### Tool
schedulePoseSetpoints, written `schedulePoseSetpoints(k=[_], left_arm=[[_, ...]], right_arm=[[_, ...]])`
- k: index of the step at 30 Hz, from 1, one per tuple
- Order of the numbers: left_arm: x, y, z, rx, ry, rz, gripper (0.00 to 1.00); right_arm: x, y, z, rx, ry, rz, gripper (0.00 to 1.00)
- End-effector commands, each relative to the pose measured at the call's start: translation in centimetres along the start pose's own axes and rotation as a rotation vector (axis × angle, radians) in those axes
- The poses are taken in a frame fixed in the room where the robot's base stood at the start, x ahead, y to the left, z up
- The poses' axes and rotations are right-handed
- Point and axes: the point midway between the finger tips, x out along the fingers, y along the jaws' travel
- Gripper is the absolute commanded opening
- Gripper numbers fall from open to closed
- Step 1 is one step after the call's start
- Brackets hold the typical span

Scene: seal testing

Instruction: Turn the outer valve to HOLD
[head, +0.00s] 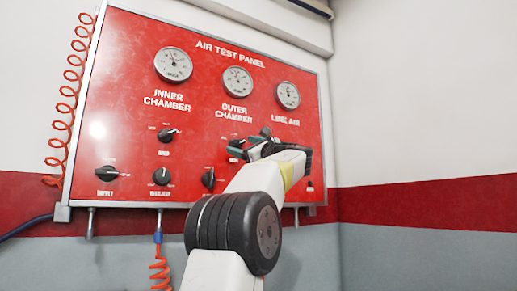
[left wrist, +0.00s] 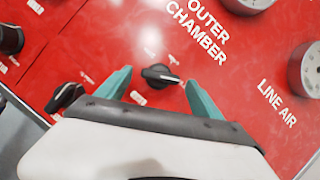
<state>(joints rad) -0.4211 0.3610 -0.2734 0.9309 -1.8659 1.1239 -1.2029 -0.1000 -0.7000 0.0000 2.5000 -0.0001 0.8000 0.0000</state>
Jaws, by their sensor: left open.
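The outer valve is a black knob under the OUTER CHAMBER lettering on the red air test panel (head: 120,70). In the left wrist view the outer valve (left wrist: 160,75) lies between my left gripper's (left wrist: 158,78) two teal fingertips, with a visible gap on each side. Its bar runs nearly level in that picture, with a pale mark towards its right end. The small labels around it are too blurred to read. In the head view my open left gripper (head: 246,147) is at the panel and hides most of the valve. My right gripper is not seen.
The inner valve (head: 168,134) is to the left. Lower knobs include SUPPLY (head: 107,174), another (head: 161,176), and one close to my arm (head: 208,178). Gauges line the top, including the outer chamber gauge (head: 237,81). An orange coiled hose (head: 68,95) hangs at the left edge.

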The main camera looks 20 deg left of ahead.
Motion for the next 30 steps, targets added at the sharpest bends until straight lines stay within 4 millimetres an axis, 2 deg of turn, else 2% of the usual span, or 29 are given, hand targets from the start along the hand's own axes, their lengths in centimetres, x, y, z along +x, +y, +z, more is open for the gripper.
schedulePoseSetpoints(k=[9,11,19,23,30], left_arm=[[0.44,0.00,0.02,-0.001,0.000,0.000,0.76],[0.43,0.00,0.01,-0.001,0.000,0.000,0.67],[0.42,0.00,0.01,-0.002,0.000,-0.001,0.14],[0.40,-0.09,-0.04,-0.021,0.000,0.007,0.14],[0.41,-0.44,0.03,-0.229,-0.002,0.092,0.14]], right_arm=[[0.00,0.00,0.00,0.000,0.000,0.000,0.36],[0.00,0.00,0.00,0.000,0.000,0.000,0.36],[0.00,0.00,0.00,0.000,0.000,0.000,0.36],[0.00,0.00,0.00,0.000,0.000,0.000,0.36],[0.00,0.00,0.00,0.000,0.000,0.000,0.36]])
